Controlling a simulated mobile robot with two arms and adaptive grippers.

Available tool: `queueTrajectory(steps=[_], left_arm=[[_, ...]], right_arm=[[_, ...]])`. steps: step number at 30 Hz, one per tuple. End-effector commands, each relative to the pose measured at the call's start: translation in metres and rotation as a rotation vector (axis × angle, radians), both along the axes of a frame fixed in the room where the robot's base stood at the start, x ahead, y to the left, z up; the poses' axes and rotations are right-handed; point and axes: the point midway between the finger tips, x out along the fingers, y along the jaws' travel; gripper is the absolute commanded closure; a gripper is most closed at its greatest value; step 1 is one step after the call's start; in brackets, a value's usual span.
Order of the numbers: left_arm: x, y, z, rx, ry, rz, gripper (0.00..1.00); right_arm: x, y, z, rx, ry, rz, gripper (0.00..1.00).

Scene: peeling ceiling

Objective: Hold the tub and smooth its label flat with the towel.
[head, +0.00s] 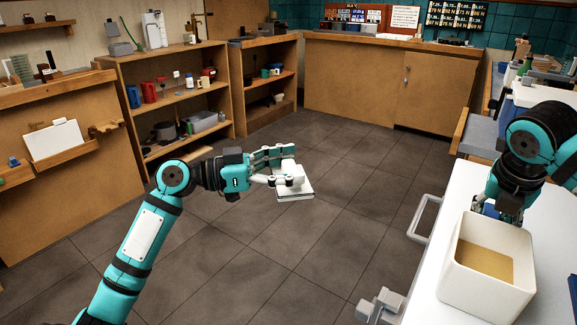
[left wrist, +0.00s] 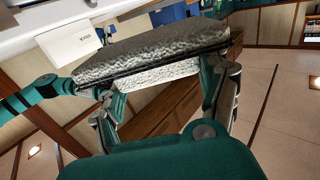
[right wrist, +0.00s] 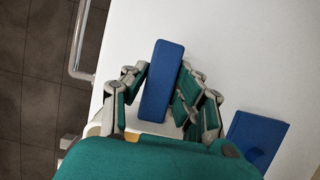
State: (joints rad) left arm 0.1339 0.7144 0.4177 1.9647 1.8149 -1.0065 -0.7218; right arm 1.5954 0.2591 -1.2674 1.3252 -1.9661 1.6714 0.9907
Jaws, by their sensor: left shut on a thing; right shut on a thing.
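The white square tub (head: 455,265) stands on the white table, its open top showing tan contents. No label can be made out on the walls in the head view. My right gripper (head: 508,208) points down at the tub's far wall and is shut there. In the right wrist view a blue bar (right wrist: 162,80) lies between its fingers; how it joins the tub is hidden. My left gripper (head: 272,170) is shut on the folded white towel (head: 296,192), in the air left of the table. The towel's rough, thick folds (left wrist: 150,55) fill the left wrist view's middle.
The white table (head: 545,205) has a metal rail (head: 421,220) along its left edge. A flat blue block (right wrist: 257,137) lies at the right in the right wrist view. Shelves (head: 175,97) with mugs and containers stand behind. The tiled floor between is clear.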

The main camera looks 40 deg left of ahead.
Motion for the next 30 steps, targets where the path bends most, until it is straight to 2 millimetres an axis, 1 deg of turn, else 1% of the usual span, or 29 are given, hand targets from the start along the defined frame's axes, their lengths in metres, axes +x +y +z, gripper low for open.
queueTrajectory(steps=[1,7,14,17,20,22,30], left_arm=[[0.000,0.000,0.000,-0.001,-0.001,0.000,0.83],[0.000,0.000,0.000,-0.001,-0.001,0.000,0.83],[0.000,0.000,0.000,-0.001,-0.001,-0.001,0.83],[0.000,0.000,0.000,-0.001,-0.001,-0.001,0.83],[0.000,0.000,0.000,-0.001,-0.001,-0.001,0.83],[0.000,0.000,0.000,-0.001,-0.001,-0.001,0.83],[0.000,0.000,0.000,-0.001,-0.001,-0.001,0.83]], right_arm=[[0.000,0.000,0.001,0.000,-0.001,0.000,0.72],[0.000,0.000,0.001,0.000,-0.001,0.000,0.46],[0.000,0.000,0.000,0.000,-0.001,0.000,0.46],[-0.001,0.000,0.004,0.001,-0.002,0.000,0.46],[-0.005,0.000,0.015,0.002,-0.005,0.001,0.46],[-0.010,0.000,0.026,0.001,-0.005,0.001,0.46],[-0.032,0.000,0.079,0.001,-0.003,0.000,0.46]])
